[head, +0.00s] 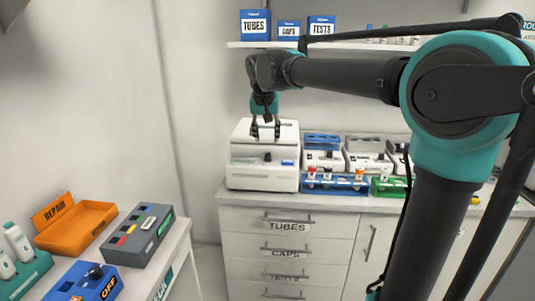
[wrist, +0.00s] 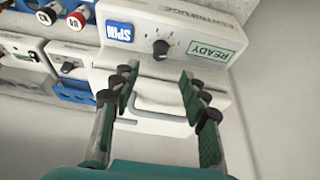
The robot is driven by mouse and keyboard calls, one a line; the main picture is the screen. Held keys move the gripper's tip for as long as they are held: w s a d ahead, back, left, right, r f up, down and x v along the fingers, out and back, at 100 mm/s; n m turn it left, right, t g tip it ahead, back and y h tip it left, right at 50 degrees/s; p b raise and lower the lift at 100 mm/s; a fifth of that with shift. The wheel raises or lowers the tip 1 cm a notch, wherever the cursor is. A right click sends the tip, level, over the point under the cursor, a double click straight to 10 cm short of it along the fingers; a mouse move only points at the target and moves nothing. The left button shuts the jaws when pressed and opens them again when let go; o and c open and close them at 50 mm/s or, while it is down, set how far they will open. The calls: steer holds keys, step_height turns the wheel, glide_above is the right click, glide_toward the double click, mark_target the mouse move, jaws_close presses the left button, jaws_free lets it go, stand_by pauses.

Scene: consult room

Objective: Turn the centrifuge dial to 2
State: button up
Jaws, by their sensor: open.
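The white centrifuge (head: 250,178) stands on the counter at the back in the head view. In the wrist view its panel (wrist: 200,20) appears turned over, with a black dial (wrist: 160,48) between a blue SPIN button (wrist: 119,32) and a green READY display (wrist: 212,52). The dial also shows on the front in the head view (head: 267,157). The marks around it are too small to read, so its setting cannot be told. My gripper (head: 265,131) points down over the centrifuge's top. In the wrist view its fingers (wrist: 158,80) are spread and empty, apart from the dial.
Blue (head: 335,185) and green (head: 388,188) racks with capped tubes stand right of the centrifuge, with more white devices behind. A shelf (head: 350,45) holding boxes runs above. A side table at lower left holds an orange REPAIR tray (head: 75,226) and a grey button box (head: 137,236).

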mark_target(268, 154)
steer(key=x, duration=0.9)
jaws_close()
steer(key=shift+n+y, duration=0.3)
steer(key=shift+n, duration=0.4)
jaws_free()
steer(key=v, duration=1.2)
